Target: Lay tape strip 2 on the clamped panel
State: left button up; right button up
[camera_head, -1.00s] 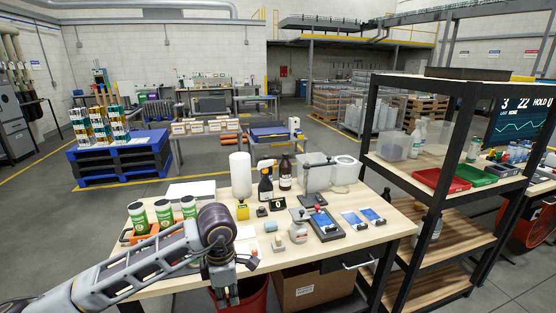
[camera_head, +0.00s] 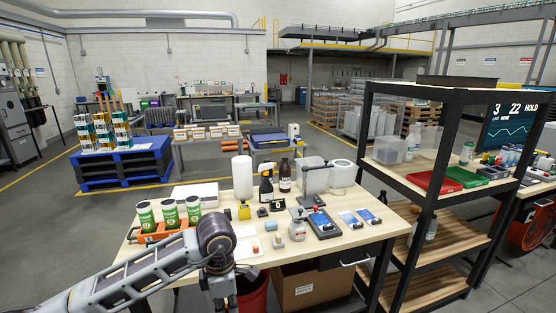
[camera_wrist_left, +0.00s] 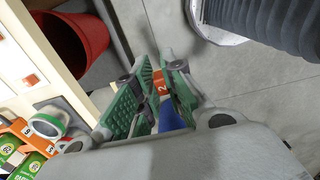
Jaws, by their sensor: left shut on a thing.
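My left gripper (camera_head: 222,300) hangs in front of the table's front edge, near the red bin. In the left wrist view its green-padded fingers (camera_wrist_left: 158,72) are shut on tape strip 2 (camera_wrist_left: 160,83), seen as an orange tab marked 2. A blue piece (camera_wrist_left: 170,117) shows between the fingers; I cannot tell whether it belongs to the strip. The clamped panel (camera_head: 320,222) lies on a dark fixture on the table, right of the gripper and apart from it. My right gripper is not in view.
An orange rack of green cans (camera_head: 168,214) stands at the table's left. A white sheet with an orange tab (camera_head: 256,249), bottles (camera_head: 285,177) and two loose panels (camera_head: 368,215) share the tabletop. A red bin (camera_head: 252,298) and a carton (camera_head: 305,287) stand below. A shelf (camera_head: 400,200) blocks the right.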

pick_arm(q)
jog(key=shift+s+r, duration=0.1)
jog(key=shift+s, duration=0.05)
jog(key=shift+w+m, duration=0.2)
jog(key=shift+m, duration=0.4)
jog(key=shift+s+m, duration=0.1)
jog(key=shift+m, duration=0.5)
jog(key=w+f+m, duration=0.3)
jog(key=w+m, duration=0.2)
jog(key=m, duration=1.4)
jog(key=s+a+f, duration=0.1)
jog(key=a+f, duration=0.7)
jog(key=a, duration=0.1)
jog(key=shift+s+f, duration=0.4)
